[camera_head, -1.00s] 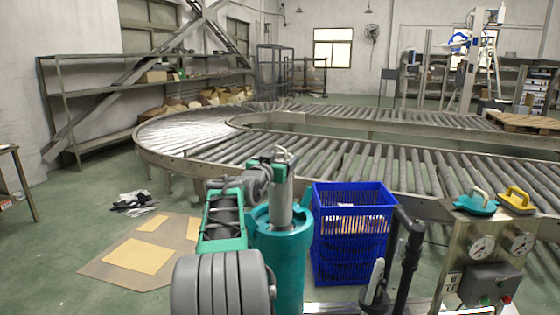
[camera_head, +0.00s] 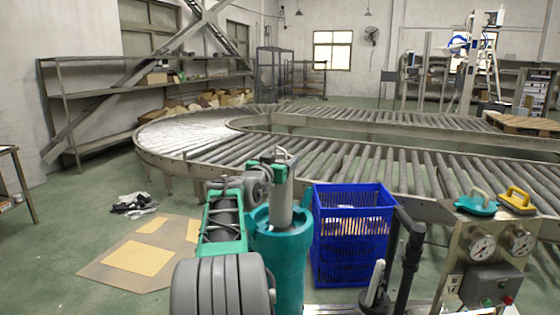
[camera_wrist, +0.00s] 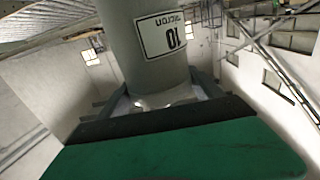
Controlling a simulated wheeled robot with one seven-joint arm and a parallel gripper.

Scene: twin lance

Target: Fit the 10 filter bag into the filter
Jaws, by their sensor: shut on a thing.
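The filter bag is a grey cylinder (camera_head: 281,206) that stands upright in the mouth of the teal filter housing (camera_head: 279,262). Its lower part is hidden inside the housing. In the wrist view the bag (camera_wrist: 152,60) carries a white label reading "10 micron". My gripper (camera_head: 283,160) is shut on the top of the bag, above the housing rim. In the wrist view my gripper's fingers reach to either side of the bag's end; their tips are hard to make out.
A blue crate (camera_head: 352,255) stands close to the right of the housing. A panel with gauges (camera_head: 490,262) is at the lower right, with a teal lid (camera_head: 476,206) and a yellow-handled lid (camera_head: 516,203) on top. A roller conveyor (camera_head: 390,165) runs behind.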

